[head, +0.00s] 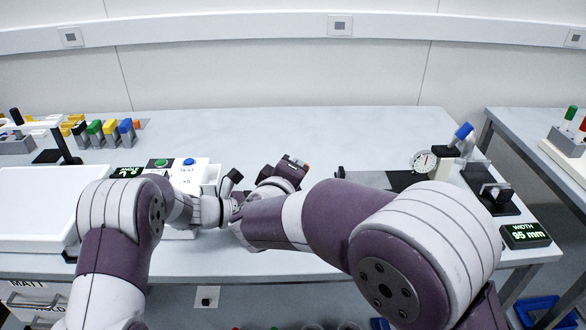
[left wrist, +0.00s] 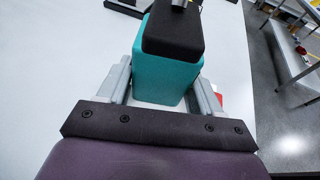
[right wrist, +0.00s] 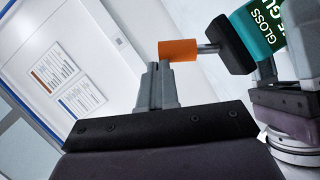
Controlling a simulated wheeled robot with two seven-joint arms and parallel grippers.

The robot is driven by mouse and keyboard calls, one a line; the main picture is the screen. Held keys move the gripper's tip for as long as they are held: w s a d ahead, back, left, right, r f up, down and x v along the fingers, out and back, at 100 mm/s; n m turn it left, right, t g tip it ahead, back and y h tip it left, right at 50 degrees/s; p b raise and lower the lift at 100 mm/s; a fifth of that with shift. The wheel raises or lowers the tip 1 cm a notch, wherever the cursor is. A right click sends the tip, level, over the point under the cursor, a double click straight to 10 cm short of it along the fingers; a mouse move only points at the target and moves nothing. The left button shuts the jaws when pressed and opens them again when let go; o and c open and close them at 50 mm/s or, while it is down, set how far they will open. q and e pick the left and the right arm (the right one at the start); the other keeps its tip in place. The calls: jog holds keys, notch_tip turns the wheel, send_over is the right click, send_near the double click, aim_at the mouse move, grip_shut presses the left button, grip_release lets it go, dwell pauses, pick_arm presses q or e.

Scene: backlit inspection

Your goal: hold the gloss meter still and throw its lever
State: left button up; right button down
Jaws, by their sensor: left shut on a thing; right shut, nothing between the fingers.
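The gloss meter (left wrist: 172,62) is a teal box with a black end, and my left gripper (left wrist: 163,85) is shut on it, one grey finger on each side. In the right wrist view the teal gloss meter (right wrist: 260,32), with its GLOSS label, is at the top right. Its lever, a grey shaft with an orange grip (right wrist: 178,50), points left from a black block. My right gripper (right wrist: 160,78) is shut and empty. Its fingertips are just below the orange grip; I cannot tell whether they touch. In the head view my arms hide most of the gloss meter.
A white panel (head: 38,205) lies at the left, with several coloured blocks (head: 95,130) behind it. A dial gauge (head: 424,161) and a WIDTH display (head: 525,235) stand at the right. The table's back middle (head: 300,125) is clear. A second bench stands at far right.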

dwell(0.3)
jog(key=w+a+r+v, duration=0.1)
jog(key=a+v, duration=0.1)
jog(key=v, duration=1.1)
jog(key=shift+r, duration=0.3)
jog(key=shift+w, duration=0.1)
pick_arm(q)
jog(key=o, duration=0.9)
jog(key=shift+c, duration=0.2)
